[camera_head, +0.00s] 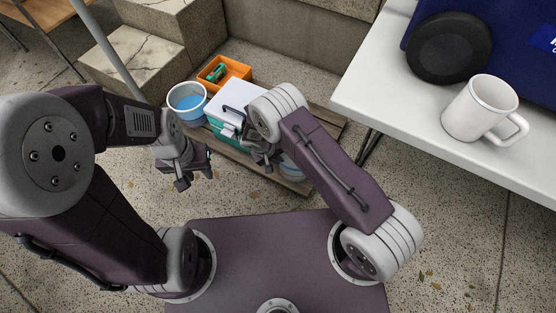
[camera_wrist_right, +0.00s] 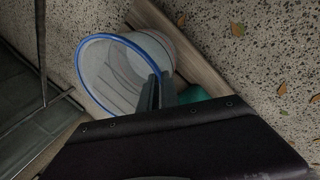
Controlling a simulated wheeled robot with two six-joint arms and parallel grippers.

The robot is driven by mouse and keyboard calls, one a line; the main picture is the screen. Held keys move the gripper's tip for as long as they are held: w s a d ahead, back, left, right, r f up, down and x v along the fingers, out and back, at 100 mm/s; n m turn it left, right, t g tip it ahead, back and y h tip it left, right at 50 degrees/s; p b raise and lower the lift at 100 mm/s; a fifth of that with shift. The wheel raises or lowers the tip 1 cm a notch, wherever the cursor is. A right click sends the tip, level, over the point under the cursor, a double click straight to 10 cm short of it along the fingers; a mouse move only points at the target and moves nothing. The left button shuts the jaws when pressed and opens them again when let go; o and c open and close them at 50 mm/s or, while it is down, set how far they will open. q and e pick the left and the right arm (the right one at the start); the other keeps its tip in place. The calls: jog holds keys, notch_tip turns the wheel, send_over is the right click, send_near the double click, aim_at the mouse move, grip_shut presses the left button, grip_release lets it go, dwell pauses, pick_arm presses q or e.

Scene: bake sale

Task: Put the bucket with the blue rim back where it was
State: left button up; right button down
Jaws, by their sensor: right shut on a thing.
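The bucket with the blue rim (camera_wrist_right: 105,70) is pale and fills the middle of the right wrist view, its mouth tilted toward the camera. My right gripper (camera_wrist_right: 158,92) is shut on its rim. In the head view this bucket (camera_head: 291,167) is mostly hidden behind my right arm, over or on the front right of the wooden platform. My right gripper (camera_head: 268,157) shows there beside it. My left gripper (camera_head: 195,173) is open and empty, in front of the platform's left part.
A wooden platform (camera_head: 325,131) carries a second bucket (camera_head: 188,116) with blue inside, a teal box with a white lid (camera_head: 240,96) and an orange crate (camera_head: 241,68). Stone steps (camera_head: 135,58) stand behind. A white table (camera_head: 390,92) with a mug (camera_head: 480,108) is at right.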

jog(key=c, duration=1.6)
grip_release()
jog(key=p+v, duration=0.7)
jog(key=v, duration=0.5)
